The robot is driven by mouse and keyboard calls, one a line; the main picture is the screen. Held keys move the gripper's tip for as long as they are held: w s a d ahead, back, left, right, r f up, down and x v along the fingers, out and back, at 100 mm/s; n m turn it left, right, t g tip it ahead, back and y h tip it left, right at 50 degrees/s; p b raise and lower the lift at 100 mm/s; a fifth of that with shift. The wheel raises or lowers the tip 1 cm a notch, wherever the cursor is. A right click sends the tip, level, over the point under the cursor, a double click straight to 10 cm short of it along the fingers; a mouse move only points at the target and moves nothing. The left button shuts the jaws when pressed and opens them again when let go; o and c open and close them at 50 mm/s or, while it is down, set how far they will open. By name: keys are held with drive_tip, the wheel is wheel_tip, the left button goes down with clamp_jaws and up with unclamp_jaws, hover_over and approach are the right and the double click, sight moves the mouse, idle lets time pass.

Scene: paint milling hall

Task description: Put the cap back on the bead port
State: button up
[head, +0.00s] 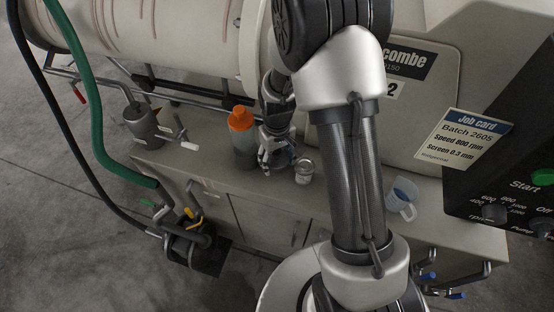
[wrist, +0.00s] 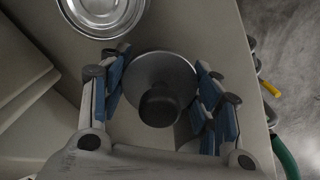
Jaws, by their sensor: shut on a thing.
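In the head view the cap is mostly hidden by the fingers. A shiny round metal thing (wrist: 102,12) with ringed edges lies beyond the cap at the upper left of the wrist view; I cannot tell whether it is the port or the jar's top.
A grey container (head: 141,122) stands farther left, a clear jug (head: 401,197) right. A green hose (head: 97,120) and a pump (head: 190,250) are by the cabinet's front.

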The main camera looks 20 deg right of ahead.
drive_tip(key=o, duration=1)
drive_tip(key=shift+f, duration=0.1)
